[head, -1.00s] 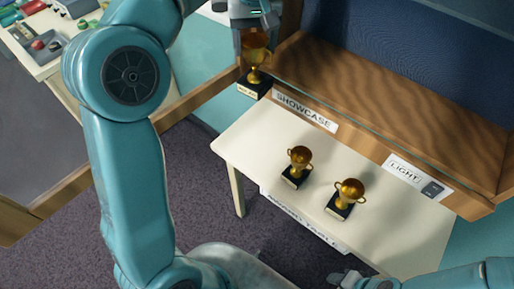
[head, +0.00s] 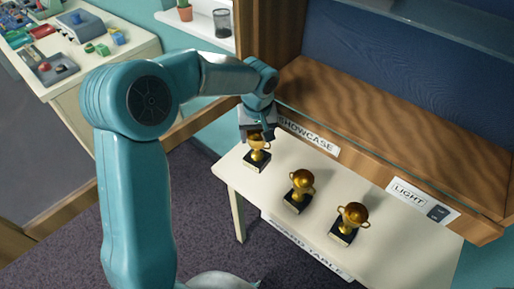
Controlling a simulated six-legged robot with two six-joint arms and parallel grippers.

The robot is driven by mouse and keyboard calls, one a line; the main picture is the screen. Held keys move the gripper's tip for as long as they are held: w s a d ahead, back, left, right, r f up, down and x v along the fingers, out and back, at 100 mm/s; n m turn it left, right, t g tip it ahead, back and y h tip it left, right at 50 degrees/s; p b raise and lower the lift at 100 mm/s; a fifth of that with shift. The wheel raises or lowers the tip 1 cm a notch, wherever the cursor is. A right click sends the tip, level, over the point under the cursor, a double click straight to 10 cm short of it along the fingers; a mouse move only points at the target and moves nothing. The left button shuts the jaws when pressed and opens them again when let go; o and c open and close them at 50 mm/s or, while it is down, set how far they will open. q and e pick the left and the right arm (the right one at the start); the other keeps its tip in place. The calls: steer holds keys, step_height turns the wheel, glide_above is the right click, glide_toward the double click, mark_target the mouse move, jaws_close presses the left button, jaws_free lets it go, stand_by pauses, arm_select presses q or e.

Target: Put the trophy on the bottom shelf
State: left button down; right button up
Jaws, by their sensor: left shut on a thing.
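A gold trophy (head: 257,154) with a black base is upright at the left end of the white award table. My left gripper (head: 258,136) is shut on its top from above. I cannot tell whether its base rests on the table or hangs just above it. Two more gold trophies stand on the table, a middle one (head: 301,188) and a right one (head: 350,221). The showcase's bottom shelf (head: 400,122) is a bare wooden board behind the table. My right gripper is not in view.
The award table (head: 400,247) is clear at its right end. A glass shelf (head: 440,30) crosses above the bottom shelf. A wooden side wall (head: 272,30) bounds the showcase at left. A side table (head: 95,75) holds small items. A SHOWCASE label and a LIGHT panel (head: 423,200) mark the front edge.

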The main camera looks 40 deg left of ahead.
mark_target(258, 150)
arm_select(q)
step_height(258, 150, down, 6)
steer(key=shift+f, duration=0.1)
steer(key=shift+w+f, duration=0.1)
steer(key=shift+f, duration=0.2)
steer(key=shift+c, duration=0.8)
jaws_free()
